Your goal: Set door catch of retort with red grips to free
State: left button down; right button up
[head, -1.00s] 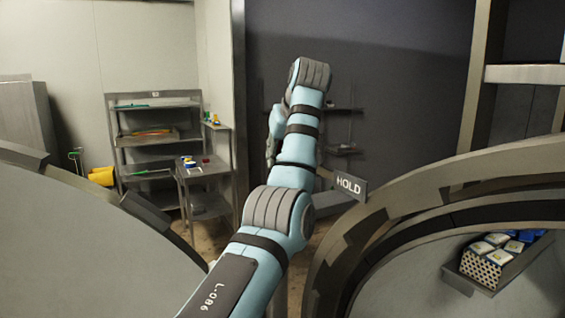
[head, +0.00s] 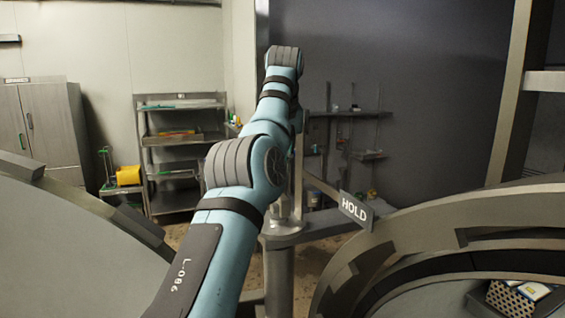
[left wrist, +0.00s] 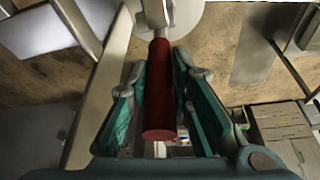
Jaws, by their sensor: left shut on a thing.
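A red cylindrical grip (left wrist: 159,115) on a pale metal shaft fills the middle of the left wrist view. My left gripper (left wrist: 161,75) has its teal fingers on either side of this grip and is shut on it. In the head view my left arm reaches forward and hides the gripper and the grip. A grey plate reading HOLD (head: 355,211) sits at the end of a thin bar beside the rim of the right-hand round retort (head: 415,240). A grey post with a bracket (head: 285,235) stands behind my arm. My right gripper is not in view.
A large round grey surface (head: 60,250) takes up the lower left. A patterned crate (head: 505,300) with packs lies inside the right-hand retort. A shelf rack (head: 182,150), a metal cabinet (head: 42,125) and a yellow container (head: 128,175) stand at the back. Some floor between is clear.

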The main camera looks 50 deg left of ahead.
pick_arm(q)
jog(key=c, duration=1.4)
grip_release()
jog(key=shift+c, duration=0.2)
jog(key=shift+a+f, duration=0.1)
